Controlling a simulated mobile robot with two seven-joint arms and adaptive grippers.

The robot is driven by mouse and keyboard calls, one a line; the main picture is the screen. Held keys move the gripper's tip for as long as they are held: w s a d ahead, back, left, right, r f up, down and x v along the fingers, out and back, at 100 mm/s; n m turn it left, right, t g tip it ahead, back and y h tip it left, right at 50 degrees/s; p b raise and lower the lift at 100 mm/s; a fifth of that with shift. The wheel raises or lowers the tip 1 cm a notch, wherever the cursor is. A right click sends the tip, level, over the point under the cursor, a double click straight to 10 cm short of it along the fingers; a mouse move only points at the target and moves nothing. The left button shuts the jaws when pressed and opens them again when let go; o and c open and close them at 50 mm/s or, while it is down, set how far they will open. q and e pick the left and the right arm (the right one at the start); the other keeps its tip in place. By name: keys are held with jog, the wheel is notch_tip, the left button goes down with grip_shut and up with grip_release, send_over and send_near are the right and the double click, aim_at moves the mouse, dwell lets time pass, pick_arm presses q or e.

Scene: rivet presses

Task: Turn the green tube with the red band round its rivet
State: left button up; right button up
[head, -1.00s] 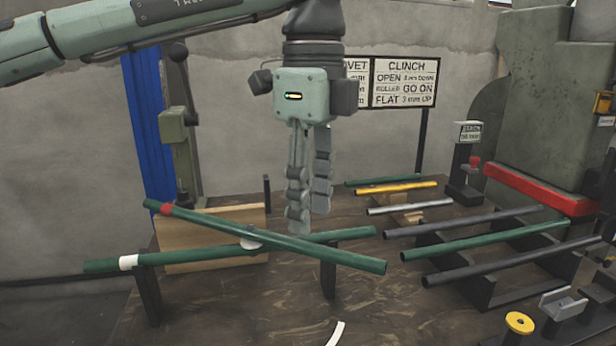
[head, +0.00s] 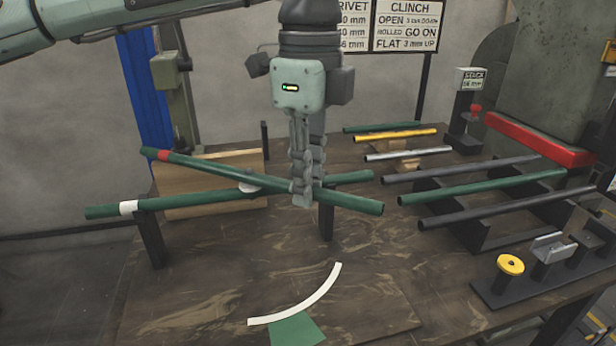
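The green tube with the red band (head: 220,170) lies crossed over a second green tube (head: 195,200), which has a white band. Its red-banded end points to the far left and its other end to the near right. At the crossing a pale piece (head: 249,187) shows partly under the upper tube; the rivet itself I cannot make out. My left gripper (head: 306,188) points down at the right part of the red-banded tube. One finger is in front of the tube and the other appears behind it; whether they grip it I cannot tell. My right gripper is not in view.
A white arc (head: 300,304) and a green patch (head: 296,330) are marked on the table in front. Black posts (head: 150,240) stand under the lower tube. More tubes (head: 480,187) lie on a rack at right, by a press with a red bar (head: 540,140).

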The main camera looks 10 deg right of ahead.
pick_arm(q)
grip_shut()
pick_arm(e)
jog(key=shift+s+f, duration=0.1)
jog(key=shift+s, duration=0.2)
pick_arm(q)
jog(key=shift+s+a+f+m+b, duration=0.1)
jog(key=shift+s+a+m+b, duration=0.2)
jog(key=shift+a+m+b, duration=0.15)
jog(key=shift+s+a+m, duration=0.15)
jog(key=shift+s+m, duration=0.1)
jog(key=shift+m, duration=0.3)
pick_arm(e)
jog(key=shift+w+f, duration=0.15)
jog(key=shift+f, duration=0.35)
pick_arm(q)
jog(key=shift+s+a+m+b, duration=0.2)
jog(key=shift+a+m+b, duration=0.1)
jog(key=shift+m, duration=0.2)
jog(key=o, duration=0.9)
grip_release()
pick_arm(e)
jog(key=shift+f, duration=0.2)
